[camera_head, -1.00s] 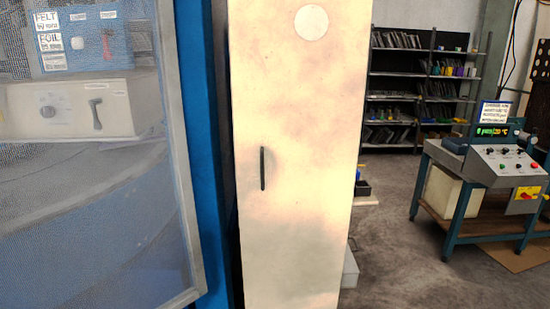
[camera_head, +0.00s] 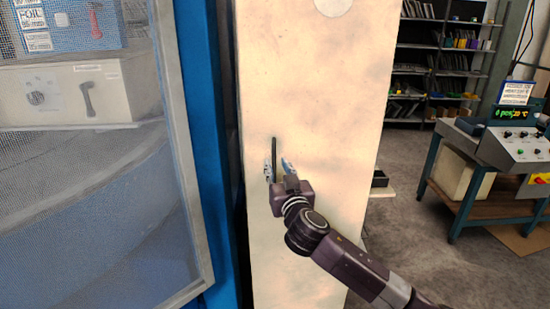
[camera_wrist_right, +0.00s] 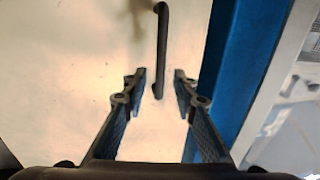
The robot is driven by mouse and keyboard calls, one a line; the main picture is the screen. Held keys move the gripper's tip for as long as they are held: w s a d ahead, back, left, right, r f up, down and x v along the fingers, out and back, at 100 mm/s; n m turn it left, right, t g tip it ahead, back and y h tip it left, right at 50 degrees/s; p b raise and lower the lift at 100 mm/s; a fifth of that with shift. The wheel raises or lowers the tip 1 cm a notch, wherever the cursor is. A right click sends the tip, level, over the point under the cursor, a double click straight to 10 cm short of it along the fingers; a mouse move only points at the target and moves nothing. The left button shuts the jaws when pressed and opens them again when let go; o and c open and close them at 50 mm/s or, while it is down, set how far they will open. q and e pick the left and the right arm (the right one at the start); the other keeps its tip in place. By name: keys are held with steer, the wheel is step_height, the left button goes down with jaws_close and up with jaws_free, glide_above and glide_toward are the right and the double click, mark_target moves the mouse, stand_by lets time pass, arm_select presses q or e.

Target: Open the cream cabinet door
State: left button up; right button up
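The tall cream cabinet door (camera_head: 325,90) fills the middle of the head view and looks shut. Its dark vertical bar handle (camera_head: 274,150) sits toward the left edge. My right gripper (camera_head: 279,168) is at the lower part of the handle, with its fingers spread to either side. In the right wrist view the handle (camera_wrist_right: 162,45) runs down between the two open fingers of my right gripper (camera_wrist_right: 160,82), with clear gaps on both sides. The cream door (camera_wrist_right: 65,60) lies behind them. I cannot tell how deep the fingers reach around the handle. My left gripper is not seen.
A blue frame post (camera_head: 207,150) and a mesh panel (camera_head: 90,210) stand left of the cabinet. A control bench (camera_head: 480,195) and loaded shelves (camera_head: 440,70) stand at right. Grey floor (camera_head: 410,260) is open between cabinet and bench.

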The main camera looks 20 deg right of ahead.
mark_target(275, 162)
steer(key=w, duration=0.3)
steer(key=shift+w+d+f+p, duration=0.1)
steer(key=shift+w+d+p, duration=0.1)
steer(key=shift+p, duration=0.1)
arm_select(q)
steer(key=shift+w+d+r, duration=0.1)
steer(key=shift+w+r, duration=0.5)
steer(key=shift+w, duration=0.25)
arm_select(e)
steer(key=shift+w, duration=0.45)
steer(key=shift+c, duration=0.2)
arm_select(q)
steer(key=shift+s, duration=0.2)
arm_select(e)
jaws_close()
